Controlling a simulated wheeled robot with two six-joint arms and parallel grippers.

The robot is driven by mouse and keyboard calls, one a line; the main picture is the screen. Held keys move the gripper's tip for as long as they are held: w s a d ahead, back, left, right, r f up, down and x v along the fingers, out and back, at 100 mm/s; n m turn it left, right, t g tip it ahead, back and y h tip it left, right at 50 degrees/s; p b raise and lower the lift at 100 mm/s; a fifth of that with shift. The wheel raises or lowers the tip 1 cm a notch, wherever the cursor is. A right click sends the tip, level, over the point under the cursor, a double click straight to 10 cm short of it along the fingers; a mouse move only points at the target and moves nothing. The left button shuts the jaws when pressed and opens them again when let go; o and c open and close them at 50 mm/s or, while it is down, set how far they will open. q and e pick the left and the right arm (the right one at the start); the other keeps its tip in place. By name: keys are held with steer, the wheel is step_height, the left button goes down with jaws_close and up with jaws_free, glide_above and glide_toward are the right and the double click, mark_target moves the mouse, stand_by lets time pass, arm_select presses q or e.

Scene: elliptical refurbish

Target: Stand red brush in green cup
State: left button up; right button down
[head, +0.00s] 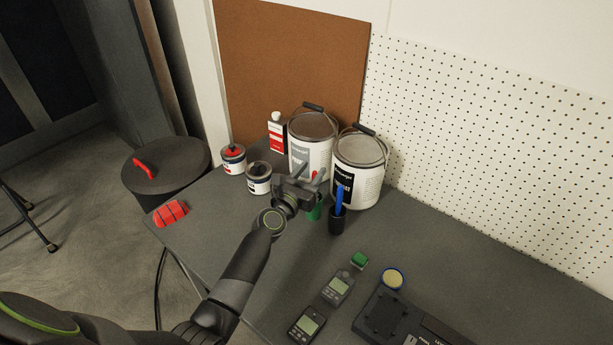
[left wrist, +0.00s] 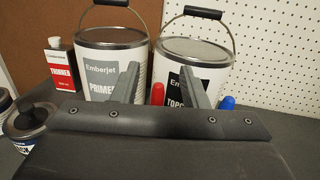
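The red brush (head: 315,177) shows as a red tip just above my left gripper in the head view. In the left wrist view the red brush (left wrist: 158,93) stands upright between the two fingers, closer to the right finger. The green cup (head: 315,212) is on the table directly below, partly hidden by my gripper. The brush's lower end is hidden, so I cannot tell if it rests in the cup. My left gripper (head: 310,171) has its fingers apart, and they also show apart in the left wrist view (left wrist: 159,85). My right gripper is not in view.
A blue brush (head: 340,199) stands in a dark cup (head: 337,222) just right of the green cup. Two paint buckets (head: 313,155) (head: 362,180) stand close behind. Small cans (head: 259,182) are left.

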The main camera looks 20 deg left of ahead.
arm_select(q)
steer(key=s+a, duration=0.3)
steer(key=s, duration=1.4)
steer(key=shift+f, duration=0.35)
